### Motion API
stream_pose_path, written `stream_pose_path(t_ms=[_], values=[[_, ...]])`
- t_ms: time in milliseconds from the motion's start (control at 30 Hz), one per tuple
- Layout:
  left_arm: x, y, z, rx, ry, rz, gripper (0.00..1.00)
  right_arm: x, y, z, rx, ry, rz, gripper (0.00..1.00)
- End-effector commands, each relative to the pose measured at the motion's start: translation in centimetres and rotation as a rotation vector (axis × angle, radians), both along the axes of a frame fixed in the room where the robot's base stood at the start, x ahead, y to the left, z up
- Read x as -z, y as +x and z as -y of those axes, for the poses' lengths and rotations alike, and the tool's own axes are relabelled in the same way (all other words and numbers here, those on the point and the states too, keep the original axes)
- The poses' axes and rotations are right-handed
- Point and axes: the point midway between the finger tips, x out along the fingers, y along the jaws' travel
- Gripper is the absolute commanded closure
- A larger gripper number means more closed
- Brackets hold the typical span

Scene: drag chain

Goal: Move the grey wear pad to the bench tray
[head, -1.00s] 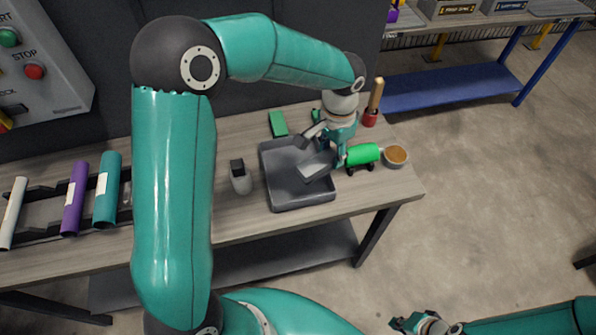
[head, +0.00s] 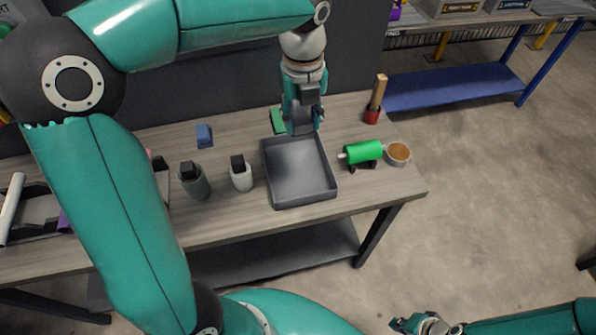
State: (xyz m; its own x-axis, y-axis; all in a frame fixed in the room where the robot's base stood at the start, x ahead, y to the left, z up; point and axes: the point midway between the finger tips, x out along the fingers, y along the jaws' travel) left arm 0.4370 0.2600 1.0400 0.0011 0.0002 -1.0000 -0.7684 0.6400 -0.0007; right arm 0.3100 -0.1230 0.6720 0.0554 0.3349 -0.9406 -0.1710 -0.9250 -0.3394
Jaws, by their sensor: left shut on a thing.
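The bench tray (head: 332,193) is a dark grey, shallow open box on the wooden bench, and its floor looks bare. My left gripper (head: 304,127) points down over the tray's back edge. It is shut on a grey piece (head: 304,96), which looks like the grey wear pad; fingers partly hide it, and its exact outline is hard to tell. I cannot tell whether it touches the tray rim. My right gripper (head: 405,324) is low at the bottom edge, away from the bench; its jaws are too small to read.
White (head: 241,176) and grey-green (head: 195,182) bottles and a blue block (head: 204,136) are to the left. A green roller (head: 363,151), a cup (head: 398,154) and a wooden-handled brush (head: 376,98) are to the right.

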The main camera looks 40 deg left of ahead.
Motion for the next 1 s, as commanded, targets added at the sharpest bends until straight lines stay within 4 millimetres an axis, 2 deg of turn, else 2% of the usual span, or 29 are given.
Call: stream_pose_path(t_ms=[167, 400, 600, 867, 1000], values=[[2.9, -0.2, -0.1, 0.017, 0.001, -0.007, 1.0, 0.2, 0.0, 0.0, 0.0, 0.0, 0.0, 1.0], [9.3, -0.2, -0.1, 0.016, 0.0, -0.009, 1.0, 0.4, 0.0, 0.0, 0.0, 0.0, 0.0, 1.0], [13.8, -0.2, -0.1, 0.015, 0.0, -0.006, 1.0, 0.5, 0.0, 0.0, 0.0, 0.0, 0.0, 1.0], [15.9, -0.1, -0.1, 0.014, 0.001, -0.002, 1.0, 0.6, 0.0, 0.0, 0.0, 0.0, 0.0, 1.0], [17.8, -0.2, -0.1, 0.013, 0.0, -0.005, 1.0, 0.7, 0.0, 0.0, 0.0, 0.0, 0.0, 1.0]])
